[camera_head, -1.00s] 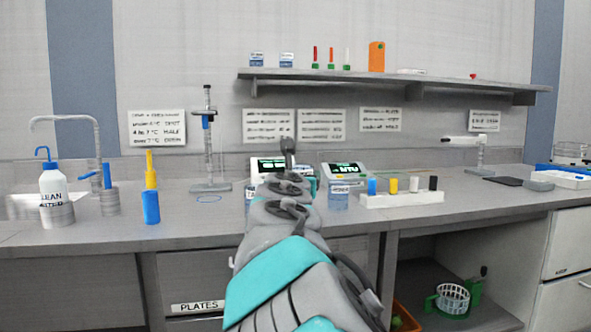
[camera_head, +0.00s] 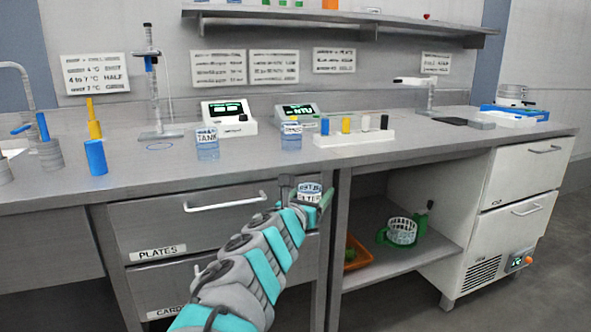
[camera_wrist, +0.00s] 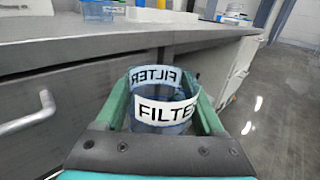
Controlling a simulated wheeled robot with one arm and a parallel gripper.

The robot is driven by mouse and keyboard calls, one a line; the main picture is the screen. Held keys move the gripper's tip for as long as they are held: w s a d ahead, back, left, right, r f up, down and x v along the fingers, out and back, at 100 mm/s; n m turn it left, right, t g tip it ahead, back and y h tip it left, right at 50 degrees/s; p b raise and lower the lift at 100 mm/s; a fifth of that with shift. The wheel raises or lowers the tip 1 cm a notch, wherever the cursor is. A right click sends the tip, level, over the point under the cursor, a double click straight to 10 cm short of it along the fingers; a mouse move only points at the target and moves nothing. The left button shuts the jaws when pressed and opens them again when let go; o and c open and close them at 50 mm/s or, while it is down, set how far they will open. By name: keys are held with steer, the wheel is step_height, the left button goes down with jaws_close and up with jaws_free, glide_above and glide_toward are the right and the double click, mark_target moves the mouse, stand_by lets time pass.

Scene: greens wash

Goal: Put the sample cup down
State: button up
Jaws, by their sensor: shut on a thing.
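My gripper (camera_head: 306,201) is shut on a clear bluish sample cup with a white label (camera_head: 310,188). In the wrist view the cup (camera_wrist: 163,113) sits between the green fingers, and its label reads FILTER. The cup looks about upright. It is held in front of the counter's front edge, lower than the worktop (camera_head: 245,165). A similar cup labelled TANK (camera_head: 207,151) and another labelled cup (camera_head: 291,143) stand on the worktop, apart from my gripper.
Two meters with displays (camera_head: 229,118) stand behind the cups. A white rack (camera_head: 353,138) with coloured-cap items is to the right. Drawers (camera_head: 185,217) are beside my arm. An open shelf (camera_head: 400,258) holds a basket (camera_head: 402,232) and an orange tray (camera_head: 357,255). The worktop front is clear.

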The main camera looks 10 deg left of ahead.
steer(key=d+f+m+g+h, duration=0.3)
steer(key=d+f+m+h, duration=0.1)
steer(key=d+f, duration=0.7)
steer(key=d+f+m+g+h, duration=0.3)
steer(key=d+f+h, duration=0.3)
steer(key=d+f, duration=0.6)
step_height(320, 180, down, 5)
steer(key=shift+s+d+f+m+g, duration=0.2)
steer(key=shift+s+m+g, duration=0.1)
steer(key=shift+s+m, duration=0.1)
